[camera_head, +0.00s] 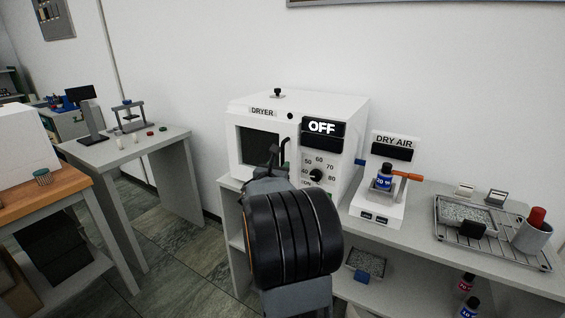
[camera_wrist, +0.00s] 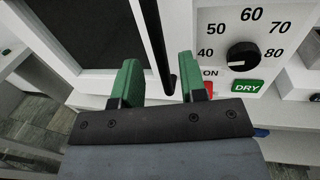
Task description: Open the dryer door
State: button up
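The white dryer (camera_head: 345,108) stands on the grey bench, and its display reads OFF. Its door, with a dark window (camera_head: 258,146), looks closed in the head view; the window also shows in the wrist view (camera_wrist: 85,28). The black vertical door handle (camera_wrist: 156,35) is at the door's right edge. My gripper (camera_wrist: 162,85) is open, with green fingertips apart. The handle's lower end shows in the gap between the fingers, closer to the right one; I cannot tell whether they touch. In the head view my gripper (camera_head: 277,160) is in front of the handle, partly hidden by my arm.
Right of the door are a black dial (camera_wrist: 243,56) and a green DRY button (camera_wrist: 246,86). A DRY AIR unit (camera_head: 380,205) with a bottle stands to the right, then a wire tray (camera_head: 490,248). Open floor (camera_head: 175,215) lies to the left.

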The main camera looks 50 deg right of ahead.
aim_at(282, 163)
jog(key=shift+x, duration=1.95)
jog(key=shift+c, duration=0.3)
grip_shut()
